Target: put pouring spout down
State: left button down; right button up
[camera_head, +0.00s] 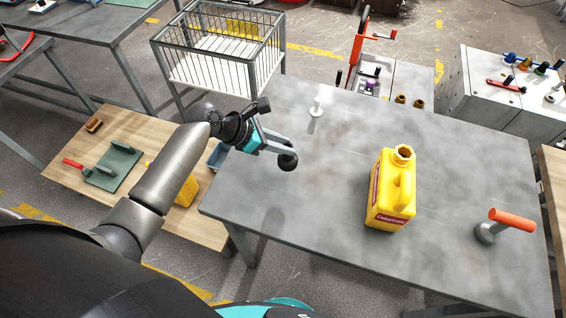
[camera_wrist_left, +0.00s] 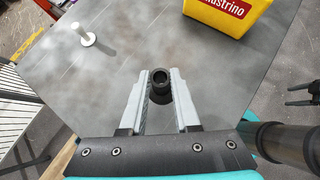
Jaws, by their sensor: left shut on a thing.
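My left gripper (camera_head: 284,155) is shut on a black pouring spout (camera_head: 288,162) over the left part of the grey table (camera_head: 330,195).
A white peg on a round base (camera_head: 316,108) stands near the table's far edge. A grey and orange-handled tool (camera_head: 508,222) is at the right. Bare tabletop lies between the gripper and the can. A wire basket cart (camera_head: 222,50) stands behind the left arm.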

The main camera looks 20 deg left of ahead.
aim_at(280, 160)
pick_arm(q)
notch_tip(280, 160, down, 7)
jog(key=shift+f+b, duration=0.2)
jog(key=shift+b, duration=0.7)
jog(key=c, duration=0.6)
grip_release()
jog(key=shift+f, duration=0.1)
jog(key=shift+c, duration=0.2)
jog(key=shift+r, duration=0.2)
jog(key=p+v, duration=0.2)
jog(key=v, duration=1)
